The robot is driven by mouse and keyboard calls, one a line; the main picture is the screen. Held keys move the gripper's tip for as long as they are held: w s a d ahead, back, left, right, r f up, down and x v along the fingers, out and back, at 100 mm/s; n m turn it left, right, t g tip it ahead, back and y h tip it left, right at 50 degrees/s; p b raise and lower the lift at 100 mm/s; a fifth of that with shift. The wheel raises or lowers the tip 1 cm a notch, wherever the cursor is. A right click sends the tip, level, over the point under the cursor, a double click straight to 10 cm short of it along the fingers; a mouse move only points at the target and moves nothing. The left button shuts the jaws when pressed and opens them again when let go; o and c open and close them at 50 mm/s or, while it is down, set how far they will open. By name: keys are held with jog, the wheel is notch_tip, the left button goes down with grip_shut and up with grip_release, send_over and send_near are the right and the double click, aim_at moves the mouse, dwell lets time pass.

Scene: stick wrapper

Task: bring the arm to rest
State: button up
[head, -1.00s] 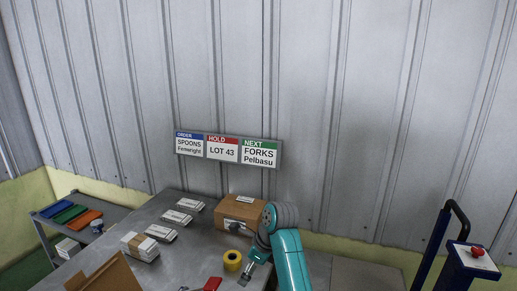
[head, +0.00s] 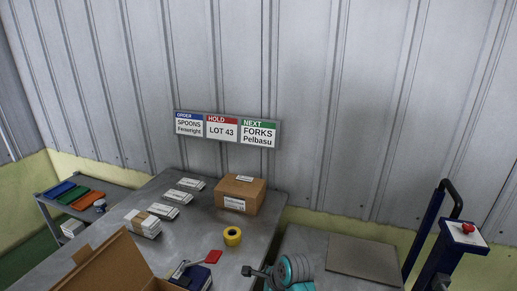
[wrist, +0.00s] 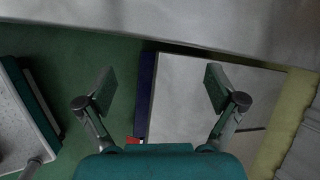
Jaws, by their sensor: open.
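My gripper (wrist: 160,92) is open and empty in the wrist view, with its two fingers spread wide. Below and beyond it the wrist view shows green floor and a grey panel between the fingers. In the head view part of my teal arm (head: 290,270) shows at the bottom, right of the table's edge. The fingertips cannot be made out clearly in the head view.
The metal table (head: 215,220) holds a closed cardboard box (head: 240,195), a yellow tape roll (head: 232,236), several white packs, an open carton (head: 110,265) and a red-handled tool (head: 205,259). A blue post with a red button (head: 467,230) stands at right.

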jog(key=s+d+f+n+t+h, duration=0.1)
jog(key=s+d+f+n+t, duration=0.2)
jog(key=s+f, duration=0.45)
jog(key=s+d+f+n+t, duration=0.1)
jog(key=s+d+f+n, duration=0.35)
jog(key=s, duration=0.65)
jog(key=s+d+r+n+t+h, duration=0.1)
jog(key=s+d, duration=0.2)
jog(key=s, duration=0.4)
jog(key=s+d+r+n+t+h, duration=0.15)
jog(key=s+d, duration=0.25)
jog(key=s, duration=0.4)
jog(key=s+d+r+n+t, duration=0.1)
jog(key=s+r+n, duration=0.3)
jog(key=s+r, duration=0.4)
jog(key=s+d+r+n+t, duration=0.1)
jog(key=s+r+n+t, duration=0.2)
jog(key=s+r, duration=0.6)
notch_tip(320, 180, up, 2)
jog(key=shift+s+d+r+n+h, duration=0.15)
jog(key=shift+s+d+n+h, duration=0.2)
jog(key=shift+n, duration=0.65)
